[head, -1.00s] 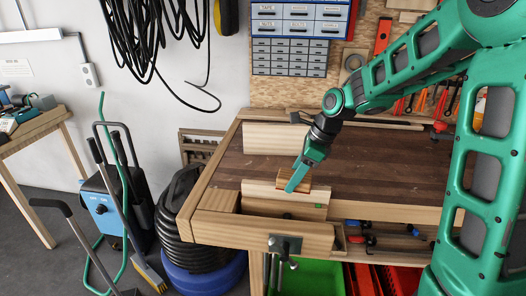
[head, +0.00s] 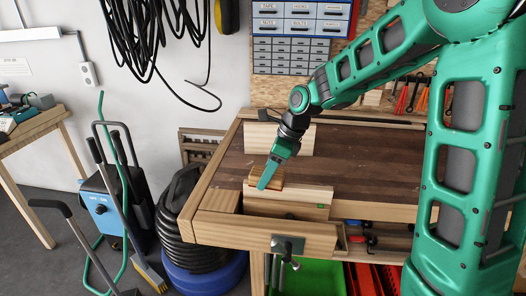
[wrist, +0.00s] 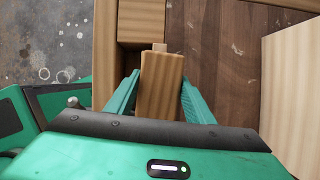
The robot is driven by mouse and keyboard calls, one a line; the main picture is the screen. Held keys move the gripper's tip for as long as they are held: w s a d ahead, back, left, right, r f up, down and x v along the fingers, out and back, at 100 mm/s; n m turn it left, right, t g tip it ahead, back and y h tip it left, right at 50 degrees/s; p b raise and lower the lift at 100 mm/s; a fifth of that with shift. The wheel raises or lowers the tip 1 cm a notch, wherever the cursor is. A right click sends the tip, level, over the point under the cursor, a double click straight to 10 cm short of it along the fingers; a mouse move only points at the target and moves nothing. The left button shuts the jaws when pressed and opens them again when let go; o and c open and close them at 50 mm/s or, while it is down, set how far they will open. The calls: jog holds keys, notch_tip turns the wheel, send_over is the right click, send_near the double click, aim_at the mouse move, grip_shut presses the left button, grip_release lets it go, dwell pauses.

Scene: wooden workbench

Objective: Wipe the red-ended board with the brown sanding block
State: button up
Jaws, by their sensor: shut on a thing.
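My gripper (head: 266,182) is shut on the brown sanding block (head: 279,182). In the wrist view the block (wrist: 160,88) sits between my two green fingers. In the head view the block is low over the left part of the pale front board (head: 290,194), which stands on edge near the bench's front left. I cannot tell whether block and board touch. This front board has a small green mark at its right end. Another pale board (head: 262,138) stands at the back left of the bench. No red end shows on either board.
The dark bench top (head: 350,165) is mostly clear to the right. A vise (head: 287,245) is at the front edge. Tools (head: 405,97) hang at the back right.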

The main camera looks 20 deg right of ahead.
jog(key=shift+d+r, duration=0.2)
jog(key=shift+r, duration=3.8)
